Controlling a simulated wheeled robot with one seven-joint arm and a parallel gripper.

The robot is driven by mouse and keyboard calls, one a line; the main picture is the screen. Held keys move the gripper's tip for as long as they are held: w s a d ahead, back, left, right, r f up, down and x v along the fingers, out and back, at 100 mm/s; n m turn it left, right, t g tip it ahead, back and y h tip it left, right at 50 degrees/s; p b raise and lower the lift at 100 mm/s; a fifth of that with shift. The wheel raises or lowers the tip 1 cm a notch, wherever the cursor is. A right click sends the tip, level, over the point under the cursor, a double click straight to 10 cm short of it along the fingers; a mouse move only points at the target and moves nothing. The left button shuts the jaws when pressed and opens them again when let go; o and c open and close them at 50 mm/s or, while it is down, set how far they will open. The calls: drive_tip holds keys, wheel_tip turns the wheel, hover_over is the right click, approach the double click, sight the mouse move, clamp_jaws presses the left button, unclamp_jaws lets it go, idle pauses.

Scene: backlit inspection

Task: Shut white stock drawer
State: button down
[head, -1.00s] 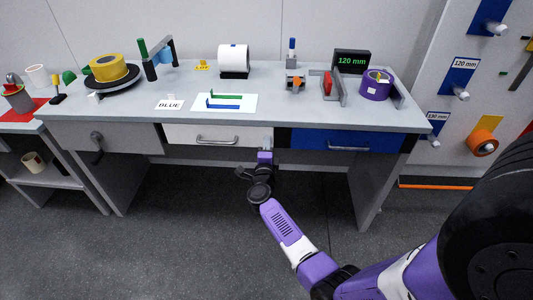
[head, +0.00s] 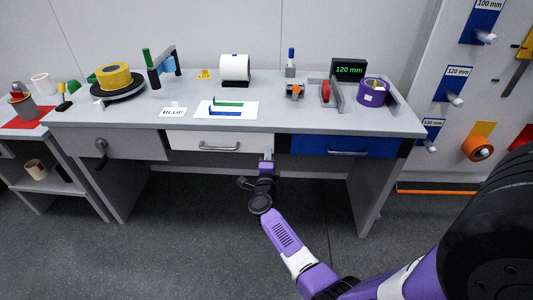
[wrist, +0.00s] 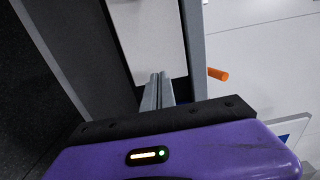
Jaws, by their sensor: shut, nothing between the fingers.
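The white stock drawer (head: 187,141) is in the middle of the bench front in the head view, with a grey bar handle (head: 219,149). Its front looks nearly in line with the neighbouring drawer fronts; I cannot tell whether a small gap is left. My gripper (head: 267,153) is shut and empty at the lower right corner of the white front, right of the handle. In the wrist view the shut fingers (wrist: 158,90) reach the end of the white drawer front (wrist: 148,40). Contact is not clear.
A blue drawer (head: 340,146) is to the right and a grey drawer (head: 125,146) to the left. The benchtop (head: 300,117) above holds tape rolls, a display (head: 349,69) and clamps. The floor below is open between the bench legs. A pegboard with tools stands at the right.

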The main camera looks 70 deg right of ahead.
drive_tip(key=p+v, duration=0.2)
drive_tip(key=v, duration=0.9)
drive_tip(key=shift+w+a, duration=0.15)
drive_tip(key=shift+a, duration=0.05)
wheel_tip(320, 180, up, 5)
drive_tip(key=w+a+n+t, duration=0.2)
drive_tip(key=w+n+t, duration=0.1)
drive_tip(key=n, duration=0.1)
drive_tip(key=s+a+r+n+t+y, duration=0.2)
drive_tip(key=a+r+n+t+y, duration=0.15)
drive_tip(key=a+n, duration=0.35)
drive_tip(key=s+a+r+n+t+y, duration=0.1)
drive_tip(key=a+r+n+t+y, duration=0.15)
drive_tip(key=a+n+t, duration=0.4)
drive_tip(key=s+a+r+n+g+y+p, duration=0.2)
drive_tip(key=s+a+n+y, duration=0.3)
drive_tip(key=s+a, duration=0.5)
drive_tip(key=s+a+r+n+g+y+p, duration=0.1)
drive_tip(key=s+a+r+n+g+y, duration=0.1)
drive_tip(key=s+a+r+n+y, duration=0.3)
drive_tip(key=shift+s+a+r+n+y+p, duration=0.2)
drive_tip(key=shift+s+a+n+y+p, duration=0.25)
drive_tip(key=shift+s+a+n, duration=2.45)
